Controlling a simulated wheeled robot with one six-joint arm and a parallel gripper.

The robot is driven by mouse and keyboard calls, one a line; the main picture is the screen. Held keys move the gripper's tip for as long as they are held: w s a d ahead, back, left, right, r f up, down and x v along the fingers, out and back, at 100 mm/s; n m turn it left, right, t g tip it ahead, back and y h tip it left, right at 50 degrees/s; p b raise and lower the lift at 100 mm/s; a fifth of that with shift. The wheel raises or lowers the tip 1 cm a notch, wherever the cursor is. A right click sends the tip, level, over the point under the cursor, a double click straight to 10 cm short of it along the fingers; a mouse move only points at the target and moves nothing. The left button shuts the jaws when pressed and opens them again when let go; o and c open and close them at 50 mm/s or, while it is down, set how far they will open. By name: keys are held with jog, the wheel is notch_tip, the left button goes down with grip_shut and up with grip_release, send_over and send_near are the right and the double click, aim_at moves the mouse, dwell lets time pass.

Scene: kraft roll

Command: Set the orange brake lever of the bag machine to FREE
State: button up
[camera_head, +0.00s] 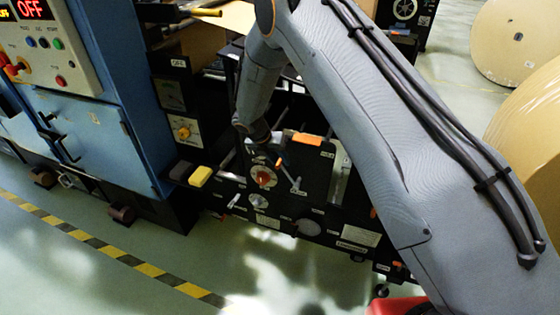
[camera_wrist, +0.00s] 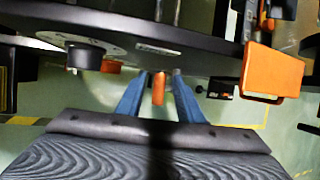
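In the wrist view, a small orange grip (camera_wrist: 159,88), which looks like the brake lever's end, stands between the two blue fingers of my gripper (camera_wrist: 160,82). Gaps show on both sides of it, so the fingers are open around it and not closed on it. In the head view, a small orange handle (camera_head: 281,163) shows on the dark bag machine panel (camera_head: 325,205), beside a round dial with an orange-red knob (camera_head: 264,179). My wrist is just above that dial, and the fingers are hard to make out there. The FREE marking cannot be read.
A large orange block (camera_wrist: 271,72) juts out right of my fingers in the wrist view. A black round knob (camera_wrist: 86,56) is to the left. In the head view, a blue cabinet (camera_head: 95,140) and a yellow block (camera_head: 200,176) stand left; paper rolls (camera_head: 517,40) stand right.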

jog(key=shift+x, duration=1)
grip_shut()
jog(key=shift+a+r, duration=0.1)
